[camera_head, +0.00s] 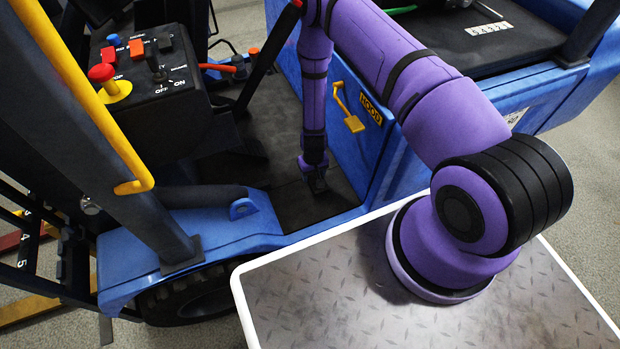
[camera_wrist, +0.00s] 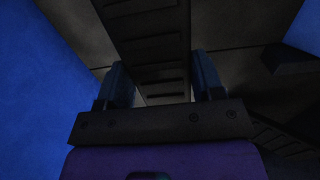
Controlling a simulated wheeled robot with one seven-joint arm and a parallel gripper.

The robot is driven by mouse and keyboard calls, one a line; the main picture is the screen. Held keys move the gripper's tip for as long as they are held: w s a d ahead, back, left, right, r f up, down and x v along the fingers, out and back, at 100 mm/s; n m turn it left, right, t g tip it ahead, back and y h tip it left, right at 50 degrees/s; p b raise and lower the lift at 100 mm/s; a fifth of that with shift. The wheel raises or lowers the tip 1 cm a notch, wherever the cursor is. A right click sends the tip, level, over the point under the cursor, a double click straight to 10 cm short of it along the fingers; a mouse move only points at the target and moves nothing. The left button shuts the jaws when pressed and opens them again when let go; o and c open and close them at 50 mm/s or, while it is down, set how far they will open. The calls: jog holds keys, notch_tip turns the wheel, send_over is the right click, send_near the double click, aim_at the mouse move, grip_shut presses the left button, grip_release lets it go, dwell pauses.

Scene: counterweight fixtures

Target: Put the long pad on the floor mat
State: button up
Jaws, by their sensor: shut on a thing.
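My gripper (camera_head: 316,182) reaches down into the blue truck's footwell, low over its dark floor. In the wrist view its two fingers (camera_wrist: 163,82) stand on either side of a dark ribbed strip, which looks like the long pad (camera_wrist: 150,48), and are shut on it. The pad runs away from the gripper toward the top of the picture. In the head view the pad is too dark and small to make out. The floor mat (camera_head: 283,125) looks like the dark grey surface in the footwell. I cannot tell whether the pad touches it.
A black control box (camera_head: 150,85) with levers and a red knob stands left of the arm. A yellow rail (camera_head: 85,95) is at the left. A blue panel with a yellow handle (camera_head: 350,112) borders the footwell on the right. The seat deck (camera_head: 480,40) is beyond.

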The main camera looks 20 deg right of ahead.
aim_at(313, 181)
jog(key=shift+f, duration=2.6)
jog(key=shift+f, duration=0.15)
jog(key=o, duration=1)
notch_tip(313, 181, up, 12)
jog(key=shift+r, duration=0.15)
